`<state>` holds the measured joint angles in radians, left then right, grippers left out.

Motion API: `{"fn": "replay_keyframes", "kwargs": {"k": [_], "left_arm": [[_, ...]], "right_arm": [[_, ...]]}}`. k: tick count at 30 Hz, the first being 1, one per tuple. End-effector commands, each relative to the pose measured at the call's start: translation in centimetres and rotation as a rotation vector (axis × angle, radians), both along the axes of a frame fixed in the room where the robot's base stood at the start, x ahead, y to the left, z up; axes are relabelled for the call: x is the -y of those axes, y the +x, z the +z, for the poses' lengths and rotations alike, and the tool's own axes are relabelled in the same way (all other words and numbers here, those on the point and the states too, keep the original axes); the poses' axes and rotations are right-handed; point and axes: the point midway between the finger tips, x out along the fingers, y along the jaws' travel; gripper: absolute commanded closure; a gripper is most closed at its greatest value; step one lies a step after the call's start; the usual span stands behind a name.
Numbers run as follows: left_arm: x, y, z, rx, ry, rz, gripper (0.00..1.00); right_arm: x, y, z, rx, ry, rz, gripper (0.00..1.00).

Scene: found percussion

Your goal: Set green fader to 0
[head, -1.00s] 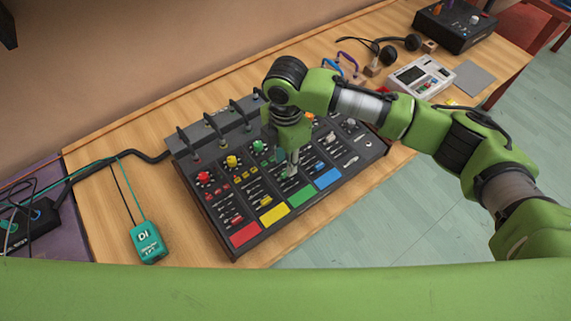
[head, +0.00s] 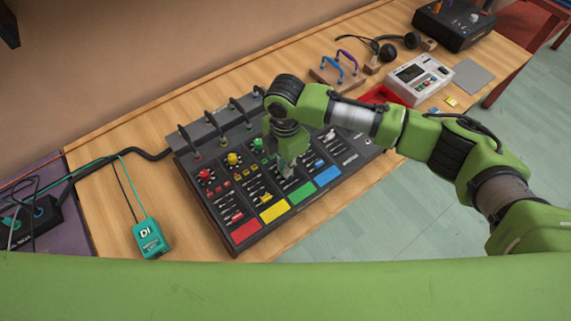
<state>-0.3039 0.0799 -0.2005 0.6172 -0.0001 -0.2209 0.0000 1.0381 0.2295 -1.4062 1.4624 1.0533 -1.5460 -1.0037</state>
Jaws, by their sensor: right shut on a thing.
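The mixer (head: 215,205) is a black box with coloured columns, each with a knob at the top and a coloured pad at the front edge. The green column has a green knob (head: 257,143) and a green pad (head: 302,193). My right gripper (head: 287,172) points down onto the green column, between its knob and pad. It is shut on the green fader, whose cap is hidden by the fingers. The exact fader position cannot be read. My left gripper is not in view.
Yellow (head: 273,209), red (head: 245,231) and blue (head: 328,177) pads flank the green column. Cables plug in along the mixer's back. A teal DI box (head: 150,239) lies at left. A red tray (head: 381,95) and a white device (head: 420,80) stand at right.

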Motion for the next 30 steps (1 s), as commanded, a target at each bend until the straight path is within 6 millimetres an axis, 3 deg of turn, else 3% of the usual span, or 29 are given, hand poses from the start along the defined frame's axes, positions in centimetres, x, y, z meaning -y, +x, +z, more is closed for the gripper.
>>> {"fn": "replay_keyframes", "kwargs": {"k": [11, 12, 13, 14, 25, 30], "left_arm": [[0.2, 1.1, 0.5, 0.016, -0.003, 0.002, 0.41], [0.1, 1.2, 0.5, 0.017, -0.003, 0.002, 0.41], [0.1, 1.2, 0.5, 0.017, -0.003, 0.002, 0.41], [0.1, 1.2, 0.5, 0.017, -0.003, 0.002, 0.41], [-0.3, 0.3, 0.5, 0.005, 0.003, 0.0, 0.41], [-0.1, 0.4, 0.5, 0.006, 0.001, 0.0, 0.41]], "right_arm": [[-0.5, 0.7, 0.0, 0.001, 0.002, -0.002, 1.0], [-0.5, 0.6, 0.0, 0.0, 0.001, -0.002, 0.84], [-0.5, 0.6, 0.0, 0.0, 0.001, -0.002, 0.76], [-0.5, 0.6, 0.0, 0.0, 0.001, -0.002, 0.74], [-0.5, 0.7, 0.3, 0.001, 0.002, -0.001, 0.74], [-0.5, 0.8, 2.6, 0.003, 0.005, 0.0, 0.74]]}}
